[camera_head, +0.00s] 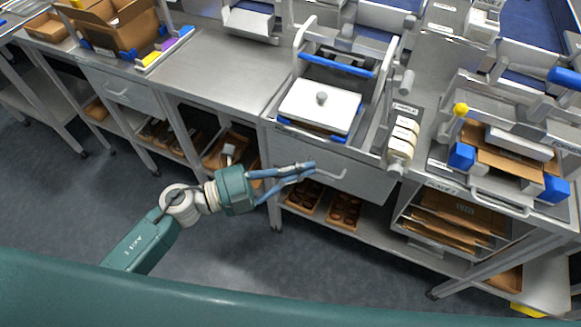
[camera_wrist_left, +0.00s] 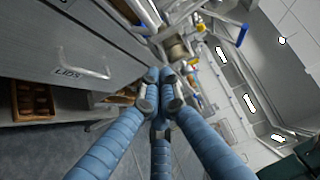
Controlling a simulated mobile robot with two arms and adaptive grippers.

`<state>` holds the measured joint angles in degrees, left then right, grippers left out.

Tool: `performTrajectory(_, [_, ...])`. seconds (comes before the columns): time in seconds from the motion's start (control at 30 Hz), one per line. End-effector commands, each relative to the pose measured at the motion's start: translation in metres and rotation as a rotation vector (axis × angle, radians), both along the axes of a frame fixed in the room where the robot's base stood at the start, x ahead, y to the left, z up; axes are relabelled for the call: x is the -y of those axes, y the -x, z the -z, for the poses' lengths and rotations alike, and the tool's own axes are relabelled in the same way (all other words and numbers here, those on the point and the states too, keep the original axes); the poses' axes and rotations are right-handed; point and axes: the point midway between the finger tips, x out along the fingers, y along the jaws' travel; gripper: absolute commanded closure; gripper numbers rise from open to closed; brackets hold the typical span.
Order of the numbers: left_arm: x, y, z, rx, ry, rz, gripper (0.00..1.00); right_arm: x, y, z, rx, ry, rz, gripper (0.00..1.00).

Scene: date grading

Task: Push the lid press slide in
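The lid press (camera_head: 337,63) appears to be the metal frame with a blue bar on the middle bench. Its slide (camera_head: 290,127) seems to sit forward of the frame, near the bench's front edge, under a white lid plate (camera_head: 310,112) with a grey knob. My left gripper (camera_head: 309,166) is below and in front of it, before the drawer front and just left of the drawer handle. In the left wrist view its blue fingers meet at the tips (camera_wrist_left: 160,78), with nothing seen between them. Contact with the drawer cannot be told. My right gripper is not in view.
The drawer (camera_wrist_left: 110,45) is marked LIDS and has a bar handle (camera_head: 330,174). Trays of dates (camera_head: 345,211) lie on the shelf below. A roller holder (camera_head: 403,138) stands right of the press. Left of it the bench top (camera_head: 215,75) is clear.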

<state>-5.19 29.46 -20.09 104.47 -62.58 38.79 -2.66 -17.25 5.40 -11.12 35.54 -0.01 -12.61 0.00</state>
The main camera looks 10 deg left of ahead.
Motion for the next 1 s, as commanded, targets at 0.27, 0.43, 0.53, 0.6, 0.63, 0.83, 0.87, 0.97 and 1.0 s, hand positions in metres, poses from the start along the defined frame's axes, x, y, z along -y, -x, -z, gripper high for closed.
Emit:
performTrajectory(0.27, [0.048, -0.032, 0.001, 0.004, 0.001, -0.003, 1.0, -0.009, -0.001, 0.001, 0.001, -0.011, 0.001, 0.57])
performTrajectory(0.43, [0.054, -0.053, 0.002, 0.001, 0.0, -0.002, 1.0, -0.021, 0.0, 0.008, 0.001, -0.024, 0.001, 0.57])
performTrajectory(0.53, [0.056, -0.059, 0.001, 0.0, 0.001, -0.003, 1.0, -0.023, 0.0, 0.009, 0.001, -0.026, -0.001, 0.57])
performTrajectory(0.6, [0.056, -0.061, 0.001, -0.001, 0.0, -0.003, 1.0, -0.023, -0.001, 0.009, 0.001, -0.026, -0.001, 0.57])
performTrajectory(0.63, [0.056, -0.061, 0.001, -0.001, 0.0, -0.003, 1.0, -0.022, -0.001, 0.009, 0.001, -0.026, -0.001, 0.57])
performTrajectory(0.83, [0.056, -0.061, 0.0, -0.001, 0.0, -0.003, 1.0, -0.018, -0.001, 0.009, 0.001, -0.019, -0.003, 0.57])
performTrajectory(0.87, [0.056, -0.061, 0.0, -0.001, 0.0, -0.003, 1.0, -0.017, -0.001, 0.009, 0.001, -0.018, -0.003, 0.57])
performTrajectory(0.97, [0.057, -0.064, 0.0, 0.0, 0.001, -0.003, 1.0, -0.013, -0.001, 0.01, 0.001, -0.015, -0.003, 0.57])
performTrajectory(1.0, [0.058, -0.068, 0.0, 0.002, 0.001, -0.002, 1.0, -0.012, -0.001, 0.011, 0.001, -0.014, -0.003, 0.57])
